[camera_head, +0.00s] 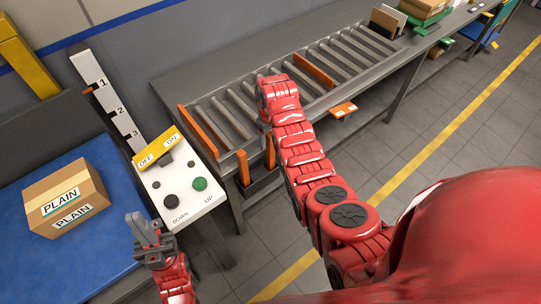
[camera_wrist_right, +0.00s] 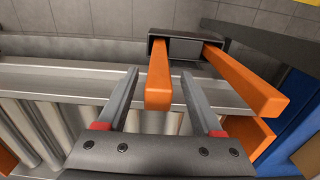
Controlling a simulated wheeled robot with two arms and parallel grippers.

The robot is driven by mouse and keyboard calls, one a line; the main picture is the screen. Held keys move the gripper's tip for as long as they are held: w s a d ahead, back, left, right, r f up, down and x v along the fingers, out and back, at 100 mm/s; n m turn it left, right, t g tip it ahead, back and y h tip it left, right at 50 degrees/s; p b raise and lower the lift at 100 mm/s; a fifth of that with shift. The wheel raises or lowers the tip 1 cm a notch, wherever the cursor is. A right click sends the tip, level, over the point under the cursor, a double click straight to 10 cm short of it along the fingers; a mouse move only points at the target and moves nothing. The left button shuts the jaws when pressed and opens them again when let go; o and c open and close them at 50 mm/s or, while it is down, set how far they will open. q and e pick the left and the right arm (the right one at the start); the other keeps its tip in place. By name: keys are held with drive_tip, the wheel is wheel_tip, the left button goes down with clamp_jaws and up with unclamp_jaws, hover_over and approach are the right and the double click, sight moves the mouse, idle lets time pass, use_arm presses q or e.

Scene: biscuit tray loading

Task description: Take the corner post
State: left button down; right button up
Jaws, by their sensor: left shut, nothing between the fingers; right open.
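Two orange posts stand in a dark holder (camera_head: 262,186) at the front edge of the roller conveyor. In the right wrist view, one corner post (camera_wrist_right: 158,82) lies between the open fingers of my right gripper (camera_wrist_right: 160,74), with gaps on both sides. The other post (camera_wrist_right: 245,80) is outside the fingers, to the right; it also shows in the head view (camera_head: 242,167). The dark holder (camera_wrist_right: 186,50) is beyond the fingertips. In the head view, my right arm hides most of that gripper. My left gripper (camera_head: 149,230) is shut and empty, near the control panel.
The roller conveyor (camera_head: 235,110) has orange guides (camera_head: 198,131) along it. A control panel (camera_head: 178,180) with a yellow OFF/ON plate stands at its left. A cardboard box (camera_head: 66,200) marked PLAIN sits on a blue surface (camera_head: 95,250). Open floor (camera_head: 420,140) lies at the right.

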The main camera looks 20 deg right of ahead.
sight(271, 157)
drive_tip(key=shift+f, duration=0.2)
drive_tip(key=shift+d+f+p, duration=0.1)
drive_tip(key=shift+f+p, duration=0.5)
drive_tip(key=shift+f, duration=0.9)
drive_tip(key=shift+c, duration=0.3)
clamp_jaws()
